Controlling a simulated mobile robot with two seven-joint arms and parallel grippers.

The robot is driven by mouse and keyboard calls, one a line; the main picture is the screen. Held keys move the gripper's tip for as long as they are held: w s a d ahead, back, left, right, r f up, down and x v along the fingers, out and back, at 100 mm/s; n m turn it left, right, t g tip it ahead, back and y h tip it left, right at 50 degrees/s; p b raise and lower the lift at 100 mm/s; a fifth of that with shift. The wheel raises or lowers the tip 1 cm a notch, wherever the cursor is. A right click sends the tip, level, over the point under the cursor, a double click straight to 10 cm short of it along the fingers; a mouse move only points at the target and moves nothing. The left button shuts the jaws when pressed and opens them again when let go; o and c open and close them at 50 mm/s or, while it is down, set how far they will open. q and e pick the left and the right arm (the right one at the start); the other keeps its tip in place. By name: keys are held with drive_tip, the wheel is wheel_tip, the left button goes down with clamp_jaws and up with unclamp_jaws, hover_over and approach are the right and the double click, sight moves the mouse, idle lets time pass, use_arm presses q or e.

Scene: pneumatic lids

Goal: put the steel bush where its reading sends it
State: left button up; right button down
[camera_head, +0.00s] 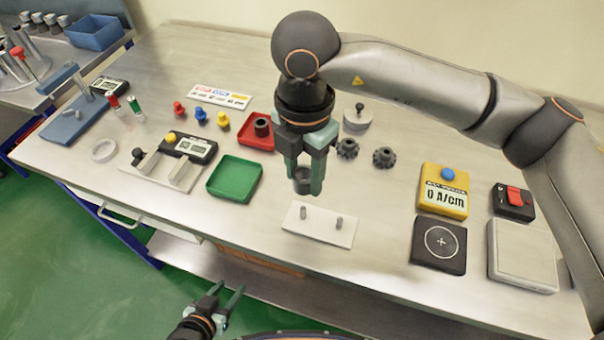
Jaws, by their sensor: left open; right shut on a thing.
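The steel bush (302,182) is a small dark grey cylinder between the fingertips of my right gripper (303,176). That gripper is shut on it, fingers down, and holds it above the table behind the white two-pin block. My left gripper (230,297) is open and empty at the front edge. The green tray (250,181) is empty. The red tray (267,143) holds another dark bush (262,127).
A white block (319,225) bears two pins. A display gauge (188,148), coloured pegs (201,115), a labelled card (219,96) and dark gears (384,157) stand around. The table is clear between block and black pad.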

sight(303, 206)
drive_tip(key=shift+w+a, duration=0.1)
drive_tip(key=shift+w, duration=0.05)
idle(0.4)
drive_tip(key=shift+f+b, duration=0.25)
drive_tip(key=shift+b, duration=0.25)
wheel_tip(303, 206, down, 5)
drive_tip(key=b, duration=0.5)
drive_tip(key=shift+f, duration=0.2)
drive_tip(key=shift+f+b, duration=0.3)
drive_tip(key=shift+b, duration=0.05)
drive_tip(key=shift+b, duration=0.4)
idle(0.7)
drive_tip(key=shift+f+b, duration=2.15)
drive_tip(key=shift+f, duration=0.15)
idle(0.8)
